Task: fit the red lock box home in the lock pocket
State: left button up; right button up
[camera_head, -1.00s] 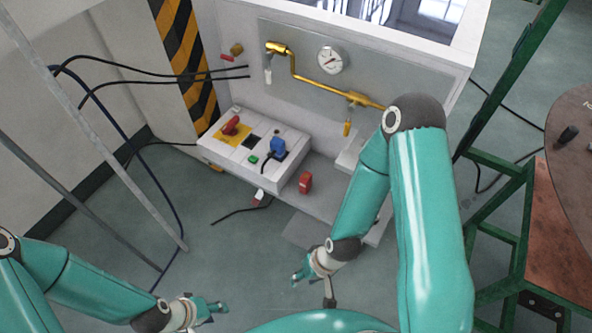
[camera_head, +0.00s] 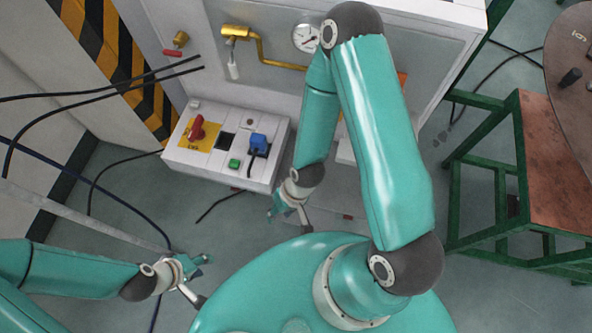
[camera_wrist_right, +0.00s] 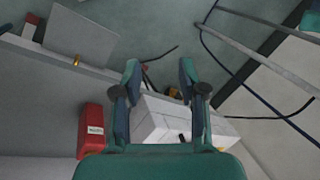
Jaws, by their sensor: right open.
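The red lock box (camera_wrist_right: 92,130) shows in the right wrist view as a red block with a pale label, left of my right gripper and apart from it. In the head view my right arm hides most or all of the shelf spot where it stood. My right gripper (camera_wrist_right: 160,78) is open with nothing between its fingers. In the head view this gripper (camera_head: 276,210) hangs in front of the shelf, right of the white control box. My left gripper (camera_head: 202,264) is low at the left, over the floor; its jaw state is unclear. I cannot make out the lock pocket.
The white control box (camera_head: 190,158) carries a red switch (camera_head: 197,129), a blue plug (camera_head: 258,144) and a green button. Brass piping and a gauge (camera_head: 306,38) are on the panel behind. Dark cables hang at the left. A green-framed table (camera_head: 552,150) stands at the right.

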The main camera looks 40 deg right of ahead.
jog(key=o, duration=0.4)
jog(key=shift+w, duration=0.15)
jog(key=shift+c, duration=0.2)
jog(key=w+d+r+m+h+b, duration=0.1)
jog(key=w+d+r+m+b, duration=0.25)
jog(key=w+b, duration=0.45)
jog(key=d+r+m+h+b, duration=0.3)
jog(key=d+r+m+b, duration=0.25)
jog(key=d+r, duration=0.3)
jog(key=shift+n+g, duration=0.3)
jog(key=shift+n, duration=0.2)
jog(key=f, duration=0.3)
jog(key=f+b, duration=0.1)
jog(key=f, duration=0.6)
jog(key=shift+s, duration=0.25)
jog(key=shift+w+f+b, duration=0.15)
jog(key=shift+f+b, duration=0.05)
jog(key=shift+f, duration=1.3)
jog(key=shift+w+f+b, duration=0.15)
jog(key=shift+f+b, duration=0.05)
jog(key=shift+f, duration=1.3)
